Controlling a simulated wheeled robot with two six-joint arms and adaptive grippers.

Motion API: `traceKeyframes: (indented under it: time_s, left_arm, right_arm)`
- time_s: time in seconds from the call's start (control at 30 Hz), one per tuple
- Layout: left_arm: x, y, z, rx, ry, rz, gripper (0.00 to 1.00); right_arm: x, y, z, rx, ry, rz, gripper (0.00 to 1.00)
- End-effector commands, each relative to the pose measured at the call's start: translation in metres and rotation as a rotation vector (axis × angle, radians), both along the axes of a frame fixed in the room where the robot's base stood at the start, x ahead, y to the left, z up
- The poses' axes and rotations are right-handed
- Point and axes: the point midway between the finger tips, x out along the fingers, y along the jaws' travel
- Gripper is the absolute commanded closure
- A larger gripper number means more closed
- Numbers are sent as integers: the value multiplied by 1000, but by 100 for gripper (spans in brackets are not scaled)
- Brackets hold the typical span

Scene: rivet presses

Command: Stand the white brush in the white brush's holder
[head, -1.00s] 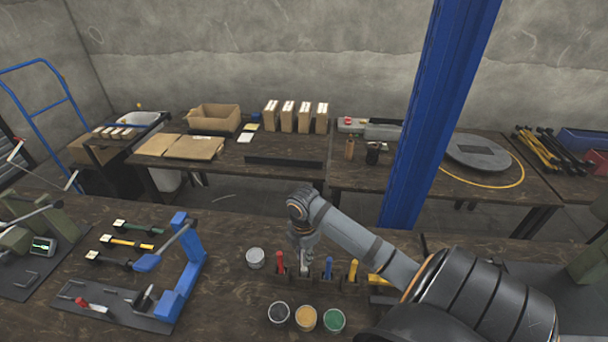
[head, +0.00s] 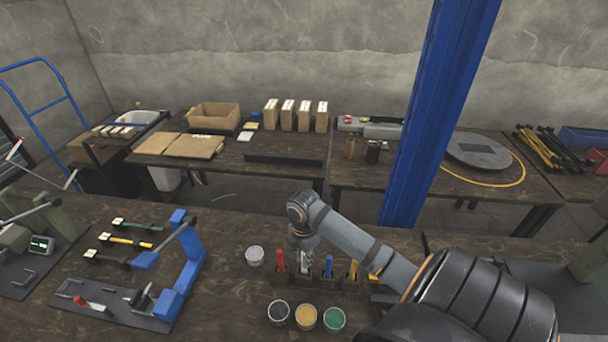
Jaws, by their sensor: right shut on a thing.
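My right gripper (head: 305,262) points down over the row of brush holders on the near bench, between the red brush (head: 280,262) and the blue brush (head: 329,266). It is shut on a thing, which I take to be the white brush. The gripper and my arm hide most of it, so its tilt cannot be told. The white brush's holder (head: 305,281) seems to be the small dark block right below the gripper. Whether the brush touches it cannot be told. My left gripper is not in view.
A yellow brush (head: 352,270) stands to the right. A white pot (head: 254,257) stands left of the row. Black (head: 278,312), yellow (head: 306,318) and green (head: 333,320) pots stand in front. A blue press (head: 182,275) is further left.

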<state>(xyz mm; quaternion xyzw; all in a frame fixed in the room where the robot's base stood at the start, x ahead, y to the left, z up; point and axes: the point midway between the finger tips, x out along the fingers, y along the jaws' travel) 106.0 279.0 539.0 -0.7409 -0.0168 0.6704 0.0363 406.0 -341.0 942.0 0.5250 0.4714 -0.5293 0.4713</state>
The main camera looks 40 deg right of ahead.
Motion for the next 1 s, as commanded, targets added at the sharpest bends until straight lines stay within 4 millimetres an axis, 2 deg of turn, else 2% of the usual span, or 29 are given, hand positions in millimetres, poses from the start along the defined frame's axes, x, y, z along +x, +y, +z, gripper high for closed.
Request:
traceKeyframes:
  time_s: [0.7,0.73,0.8,0.9,1.0]
  left_arm:
    - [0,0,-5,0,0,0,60]
    - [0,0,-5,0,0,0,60]
    - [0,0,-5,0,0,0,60]
    - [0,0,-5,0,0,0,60]
    - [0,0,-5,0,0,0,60]
  right_arm:
    - [0,0,-9,0,0,1,100]
    - [0,0,-9,0,0,1,80]
    - [0,0,-9,0,0,1,71]
    - [0,0,-9,0,0,1,58]
    - [0,0,-9,0,0,1,58]
